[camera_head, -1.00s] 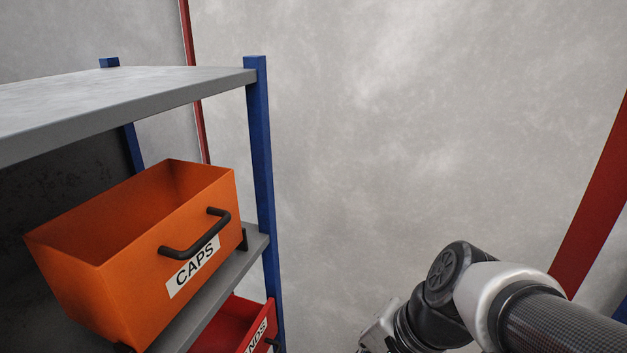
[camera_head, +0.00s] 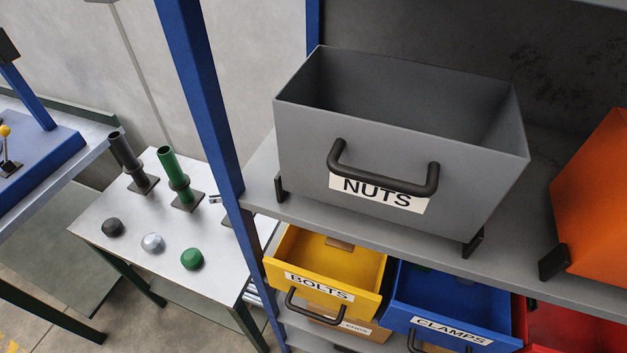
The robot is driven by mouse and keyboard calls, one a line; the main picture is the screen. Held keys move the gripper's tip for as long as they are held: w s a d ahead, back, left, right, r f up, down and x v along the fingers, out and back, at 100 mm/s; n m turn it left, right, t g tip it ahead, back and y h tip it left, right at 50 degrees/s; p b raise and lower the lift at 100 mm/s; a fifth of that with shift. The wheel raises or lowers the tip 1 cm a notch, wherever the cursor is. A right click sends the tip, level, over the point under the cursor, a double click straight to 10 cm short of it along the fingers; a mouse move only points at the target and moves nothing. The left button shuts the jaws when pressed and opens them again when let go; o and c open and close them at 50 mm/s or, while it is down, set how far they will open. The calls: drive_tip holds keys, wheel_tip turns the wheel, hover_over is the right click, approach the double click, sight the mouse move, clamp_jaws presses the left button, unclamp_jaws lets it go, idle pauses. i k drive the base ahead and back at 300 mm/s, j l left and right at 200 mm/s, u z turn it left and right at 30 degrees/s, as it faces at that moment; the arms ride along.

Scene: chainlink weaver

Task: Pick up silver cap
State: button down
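The silver cap (camera_head: 153,243) is a small rounded, faceted piece. It sits on the light-topped table (camera_head: 128,262) at the left, between a black cap (camera_head: 113,227) and a green cap (camera_head: 192,258). Nothing covers it. The orange bin (camera_head: 590,215), cut off at the right edge, shows no label now. My gripper is not in the current view.
Black (camera_head: 130,160) and green (camera_head: 177,178) upright tubes stand behind the caps. A blue rack post (camera_head: 200,100) rises right of the table. The rack holds a grey NUTS bin (camera_head: 300,130), a yellow BOLTS bin (camera_head: 335,290) and a blue CLAMPS bin (camera_head: 420,318).

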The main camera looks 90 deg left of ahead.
sight(153, 242)
drive_tip(key=u, duration=4.25)
drive_tip(key=i+j+z, duration=0.4)
drive_tip(key=i+j, duration=0.2)
drive_tip(key=i+j+z, duration=0.35)
drive_tip(key=i+j, duration=0.3)
drive_tip(key=j, duration=0.15)
